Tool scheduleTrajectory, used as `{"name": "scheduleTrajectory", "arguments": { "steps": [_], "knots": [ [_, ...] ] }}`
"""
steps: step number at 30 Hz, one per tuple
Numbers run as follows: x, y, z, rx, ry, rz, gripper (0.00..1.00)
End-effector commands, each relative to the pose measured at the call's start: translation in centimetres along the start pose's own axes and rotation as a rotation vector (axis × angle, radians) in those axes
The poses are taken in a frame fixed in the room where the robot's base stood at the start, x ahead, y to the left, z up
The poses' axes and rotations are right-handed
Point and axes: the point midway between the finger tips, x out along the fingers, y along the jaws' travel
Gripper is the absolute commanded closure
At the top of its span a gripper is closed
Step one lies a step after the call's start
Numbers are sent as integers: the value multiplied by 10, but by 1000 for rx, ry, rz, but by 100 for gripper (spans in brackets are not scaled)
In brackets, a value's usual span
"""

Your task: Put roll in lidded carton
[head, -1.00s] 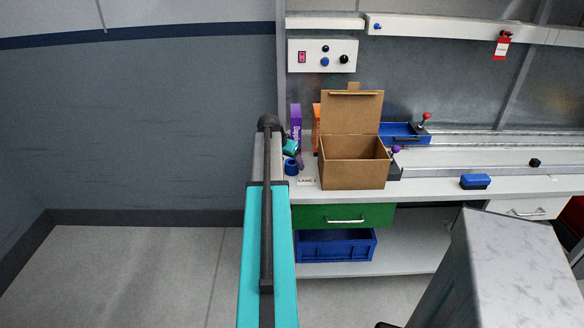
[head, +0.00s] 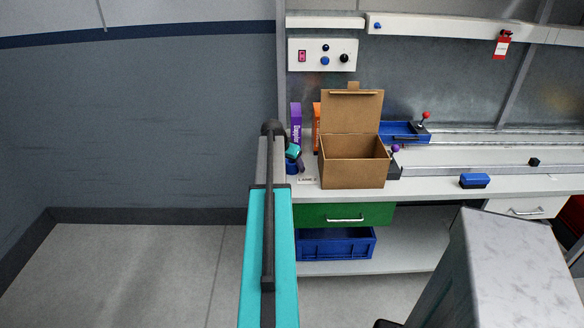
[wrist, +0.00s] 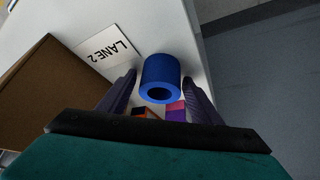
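A blue roll (head: 291,169) stands upright on the left end of the white workbench; its hollow top shows in the wrist view (wrist: 161,72). My gripper (head: 299,163) is over it from above, partly hiding it in the head view. In the wrist view my two dark purple fingers (wrist: 160,80) are apart, one on each side of the roll. I cannot tell whether they touch it. The brown lidded carton (head: 354,174) stands right of the roll with its lid (head: 352,112) raised at the back. Its side also shows in the wrist view (wrist: 42,95).
A "LANE 2" label (wrist: 108,52) lies between roll and carton. Purple (head: 296,122) and orange (head: 316,125) boxes stand behind. A blue tray (head: 402,130) is behind the carton to the right. A blue-black block (head: 475,181) lies farther right. The bench's left edge is close to the roll.

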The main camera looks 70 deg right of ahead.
Motion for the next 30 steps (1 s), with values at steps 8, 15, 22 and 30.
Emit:
{"name": "scheduleTrajectory", "arguments": {
  "steps": [8,15,22,30],
  "knots": [
    [0,0,0,0,0,0,83],
    [-1,0,-1,0,0,0,83],
    [-7,0,-5,0,0,0,83],
    [-26,0,-16,2,1,0,83]
  ]
}}
